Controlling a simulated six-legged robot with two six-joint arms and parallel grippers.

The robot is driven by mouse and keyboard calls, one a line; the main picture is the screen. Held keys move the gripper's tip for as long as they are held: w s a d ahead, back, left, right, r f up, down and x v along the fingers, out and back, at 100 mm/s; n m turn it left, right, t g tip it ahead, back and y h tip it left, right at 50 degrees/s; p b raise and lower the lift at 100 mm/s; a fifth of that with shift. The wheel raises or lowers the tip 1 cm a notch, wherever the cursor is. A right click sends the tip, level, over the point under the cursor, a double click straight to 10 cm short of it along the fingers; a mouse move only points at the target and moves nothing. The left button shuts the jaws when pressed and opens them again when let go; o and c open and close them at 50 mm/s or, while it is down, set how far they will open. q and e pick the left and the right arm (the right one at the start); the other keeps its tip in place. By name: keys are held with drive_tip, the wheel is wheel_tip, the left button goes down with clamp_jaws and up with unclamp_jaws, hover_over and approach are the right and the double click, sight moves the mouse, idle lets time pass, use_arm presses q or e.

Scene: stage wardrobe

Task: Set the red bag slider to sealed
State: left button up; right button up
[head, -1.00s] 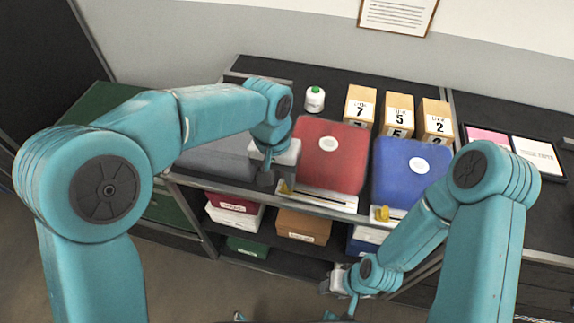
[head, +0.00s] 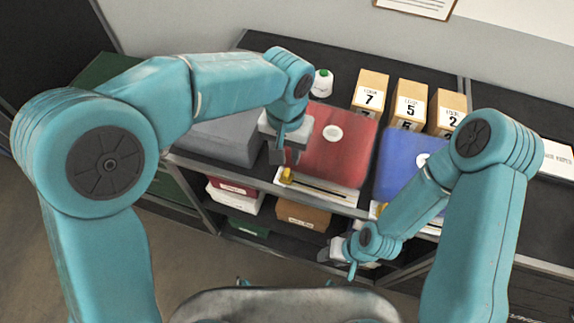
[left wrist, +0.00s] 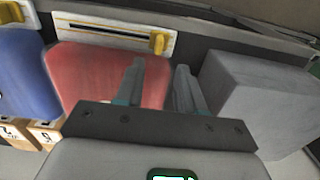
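The red bag (head: 345,155) lies on the dark counter with a white strip (head: 325,189) along its front edge. Its yellow slider (head: 287,174) sits at the strip's left end in the head view; in the left wrist view the slider (left wrist: 158,43) shows at the strip's right end. My left gripper (head: 283,157) is over the bag's left front corner, close to the slider. In the left wrist view its fingers (left wrist: 158,88) are apart with nothing between them, and the slider lies beyond them. My right gripper (head: 333,252) hangs low before the shelf; its fingers are unclear.
A blue bag (head: 393,165) with its own strip lies to the right, partly behind my right arm. A grey box (head: 215,138) stands left of the red bag. A white bottle (head: 322,82) and numbered boxes (head: 410,103) stand behind. Labelled boxes (head: 303,215) fill the shelf below.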

sight(286, 171)
use_arm(q)
drive_tip(key=f, duration=0.6)
drive_tip(key=shift+s+f, duration=0.15)
drive_tip(key=shift+s, duration=0.05)
drive_tip(key=shift+w+f, duration=0.15)
drive_tip(key=shift+f, duration=0.4)
drive_tip(key=shift+s, duration=0.25)
drive_tip(key=shift+w, duration=0.2)
clamp_jaws()
drive_tip(key=shift+s, duration=0.15)
drive_tip(key=shift+d, duration=0.1)
